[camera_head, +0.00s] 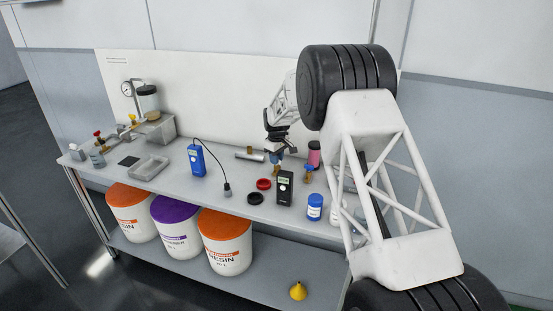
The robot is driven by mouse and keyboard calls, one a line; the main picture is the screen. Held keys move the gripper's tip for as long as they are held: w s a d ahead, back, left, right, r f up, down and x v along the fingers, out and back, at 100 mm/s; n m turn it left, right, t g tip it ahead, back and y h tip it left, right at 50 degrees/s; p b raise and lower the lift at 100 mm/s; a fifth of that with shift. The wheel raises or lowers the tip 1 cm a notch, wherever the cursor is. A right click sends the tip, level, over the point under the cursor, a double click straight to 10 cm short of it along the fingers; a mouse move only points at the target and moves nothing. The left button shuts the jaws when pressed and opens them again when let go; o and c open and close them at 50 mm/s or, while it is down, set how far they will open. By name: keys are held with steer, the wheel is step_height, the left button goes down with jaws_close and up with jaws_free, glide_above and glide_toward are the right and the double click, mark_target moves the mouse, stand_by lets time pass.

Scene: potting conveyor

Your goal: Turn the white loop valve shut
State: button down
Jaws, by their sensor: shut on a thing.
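My gripper (279,154) points down over the middle back of the bench. It is shut on a small brass fitting (276,170) with a blue part at its top; the jaws hide much of it, and the picture is too small to show the grip clearly. I cannot make out a white loop handle on any valve. Another brass valve (308,175) with a blue handle stands to the right of my gripper. A red-handled valve (98,135) and a yellow-handled valve (132,118) are at the far left.
Near my gripper are a metal cylinder (248,155), a pink jar (314,153), a black meter (285,188) and a blue jar (315,207). My arm hides the bench's right end.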

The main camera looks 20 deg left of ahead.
steer(key=shift+n, duration=2)
steer(key=c, duration=1.2)
jaws_free()
steer(key=shift+r, duration=0.1)
steer(key=shift+r, duration=3.85)
steer(key=shift+d+r, duration=0.1)
